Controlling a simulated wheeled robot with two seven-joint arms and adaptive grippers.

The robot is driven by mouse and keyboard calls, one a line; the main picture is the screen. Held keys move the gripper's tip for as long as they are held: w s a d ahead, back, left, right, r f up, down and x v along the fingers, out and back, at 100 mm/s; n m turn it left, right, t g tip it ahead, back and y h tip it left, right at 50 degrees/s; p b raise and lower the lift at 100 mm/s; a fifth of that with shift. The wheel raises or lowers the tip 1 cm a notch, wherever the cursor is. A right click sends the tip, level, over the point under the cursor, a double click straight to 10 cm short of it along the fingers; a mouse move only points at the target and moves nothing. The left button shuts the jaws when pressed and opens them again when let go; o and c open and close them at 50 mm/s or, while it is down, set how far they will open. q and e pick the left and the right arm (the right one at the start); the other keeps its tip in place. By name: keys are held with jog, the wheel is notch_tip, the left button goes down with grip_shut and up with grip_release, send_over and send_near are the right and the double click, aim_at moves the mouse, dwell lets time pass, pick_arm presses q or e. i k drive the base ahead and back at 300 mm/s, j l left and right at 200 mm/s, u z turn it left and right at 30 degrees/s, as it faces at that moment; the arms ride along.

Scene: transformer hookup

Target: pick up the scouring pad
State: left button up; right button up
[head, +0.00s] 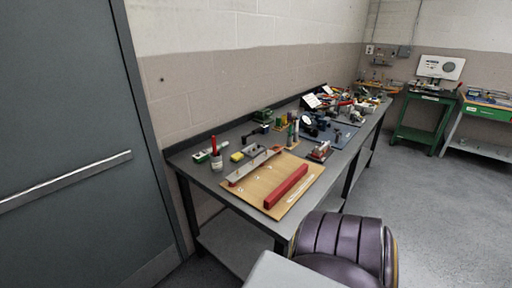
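A small yellow block (236,157) lies on the grey workbench (207,178), behind the wooden board and left of the middle. It may be the scouring pad, but it is too small to be sure. No other thing on the bench is clearly a scouring pad. Neither of my grippers shows in the head view.
A wooden board (262,195) with a long red bar (286,187) lies at the bench's near end. A cup (217,164) with a red-handled tool stands left of the yellow block. Many tools crowd the far end. Floor is clear at right.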

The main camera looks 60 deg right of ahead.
aim_at(236, 158)
jog(key=i+z, duration=0.15)
jog(key=z, duration=0.25)
jog(key=i+z, duration=0.1)
jog(key=z, duration=0.3)
jog(key=i+z, duration=0.15)
jog(key=z, duration=0.25)
jog(key=i+z, duration=0.15)
jog(key=z, duration=0.25)
jog(key=i+z, duration=0.2)
jog(key=z, duration=0.25)
jog(key=i+j+z, duration=0.15)
jog(key=z, duration=0.35)
jog(key=i+j+z, duration=0.2)
jog(key=z, duration=0.25)
jog(key=i+j+z, duration=0.15)
jog(key=z, duration=0.35)
jog(key=j, duration=0.1)
